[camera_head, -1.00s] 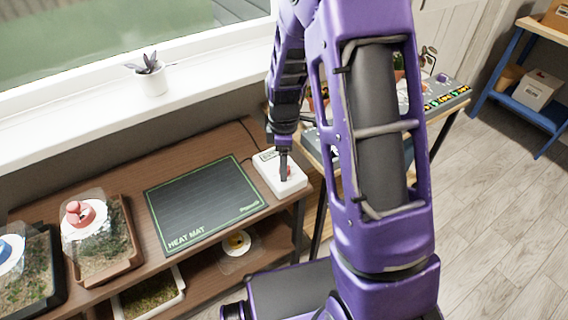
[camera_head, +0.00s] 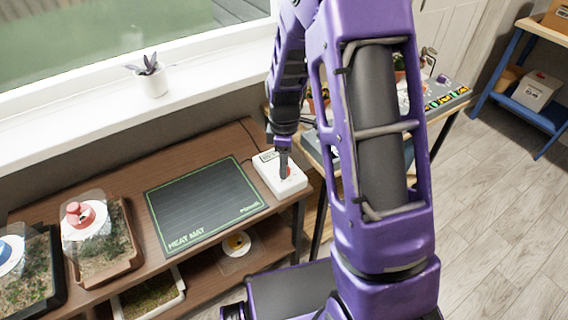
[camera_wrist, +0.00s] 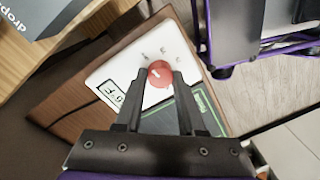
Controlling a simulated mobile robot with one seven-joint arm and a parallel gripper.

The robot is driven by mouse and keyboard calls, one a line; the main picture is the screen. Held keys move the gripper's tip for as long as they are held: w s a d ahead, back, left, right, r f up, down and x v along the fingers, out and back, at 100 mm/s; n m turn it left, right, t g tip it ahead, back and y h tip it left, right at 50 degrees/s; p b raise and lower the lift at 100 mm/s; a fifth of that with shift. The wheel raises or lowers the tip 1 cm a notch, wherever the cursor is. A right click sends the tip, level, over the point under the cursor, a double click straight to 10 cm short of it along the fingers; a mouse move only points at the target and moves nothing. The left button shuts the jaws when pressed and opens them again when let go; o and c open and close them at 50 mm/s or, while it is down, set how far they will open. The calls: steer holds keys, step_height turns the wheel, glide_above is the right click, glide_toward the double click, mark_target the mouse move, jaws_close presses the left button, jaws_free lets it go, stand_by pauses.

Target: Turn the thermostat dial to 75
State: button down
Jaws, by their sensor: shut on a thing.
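The thermostat is a white box (camera_head: 291,187) at the right end of the wooden shelf top, beside the heat mat. In the wrist view the white box (camera_wrist: 122,66) carries a red round dial (camera_wrist: 160,74) with a pale pointer mark, faint printed marks around it, and a small display (camera_wrist: 113,94) whose reading I cannot make out. My gripper (camera_wrist: 156,78) is shut on the red dial, one finger on each side. In the head view my gripper (camera_head: 284,174) points down onto the box and hides most of the dial.
The dark heat mat (camera_head: 205,200) lies left of the thermostat. Two planted trays stand further left, one with a red-knobbed cover (camera_head: 80,214). A small potted plant (camera_head: 151,77) stands on the windowsill. A second table with grey panels stands behind my arm.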

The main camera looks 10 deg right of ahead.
steer(key=m, duration=0.4)
steer(key=shift+m, duration=0.4)
steer(key=m, duration=0.4)
steer(key=shift+p, duration=0.4)
steer(key=m, duration=0.5)
steer(key=shift+d+p, duration=0.1)
steer(key=shift+p, duration=0.25)
steer(key=m+p, duration=0.1)
steer(key=m, duration=0.4)
steer(key=shift+t, duration=0.3)
steer(key=c, duration=0.5)
jaws_free()
steer(key=shift+r, duration=0.1)
